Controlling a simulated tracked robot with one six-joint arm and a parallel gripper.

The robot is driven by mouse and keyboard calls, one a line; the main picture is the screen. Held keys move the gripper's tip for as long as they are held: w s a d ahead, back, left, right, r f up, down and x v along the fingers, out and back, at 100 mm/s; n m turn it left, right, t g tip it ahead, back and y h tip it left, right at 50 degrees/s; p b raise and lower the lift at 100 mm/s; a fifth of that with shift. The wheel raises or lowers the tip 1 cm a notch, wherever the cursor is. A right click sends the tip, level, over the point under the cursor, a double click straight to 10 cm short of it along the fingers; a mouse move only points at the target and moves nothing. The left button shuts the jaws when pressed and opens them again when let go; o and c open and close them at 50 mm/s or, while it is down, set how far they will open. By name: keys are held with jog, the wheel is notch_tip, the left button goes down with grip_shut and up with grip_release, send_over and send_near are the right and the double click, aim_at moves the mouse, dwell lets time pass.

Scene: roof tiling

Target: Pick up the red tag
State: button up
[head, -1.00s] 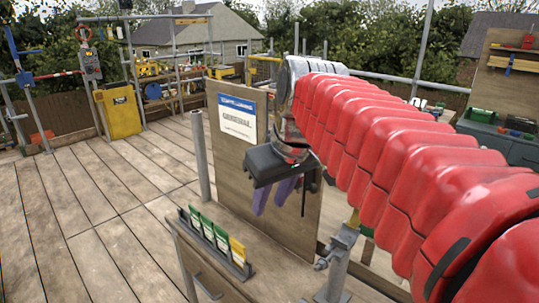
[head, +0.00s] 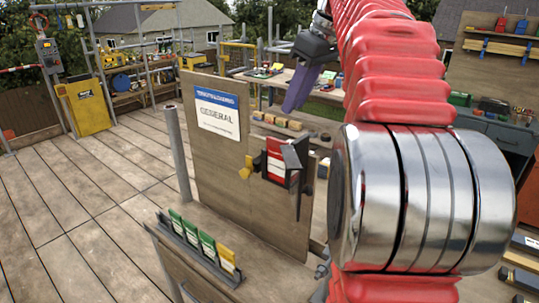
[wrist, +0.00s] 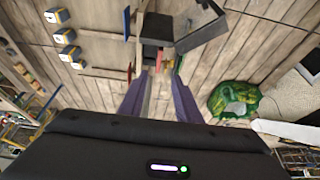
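The red tag (head: 275,158), red with a pale part, sits in a dark holder (head: 295,157) on the right side of the wooden board. My gripper (head: 291,108) is raised above the tag in the head view, its purple fingers pointing down. In the wrist view my gripper (wrist: 160,74) has its two purple fingers apart with a gap between them. A small red patch (wrist: 151,52) shows just beyond the fingertips there; I cannot tell whether it is the tag. Nothing shows held between the fingers.
A rack (head: 190,238) of green and yellow tags stands on the near cabinet. The upright board carries a blue and white sign (head: 217,112), and a yellow piece (head: 246,168) sits left of the red tag. A grey post (head: 178,150) stands left. The deck at left is clear.

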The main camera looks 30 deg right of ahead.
aim_at(278, 140)
jog(key=shift+d, duration=0.1)
jog(key=x, duration=0.8)
jog(key=shift+f, duration=0.25)
jog(key=shift+f, duration=0.1)
jog(key=shift+x, duration=2.55)
jog(key=shift+w, duration=0.15)
jog(key=shift+c, duration=0.3)
grip_shut()
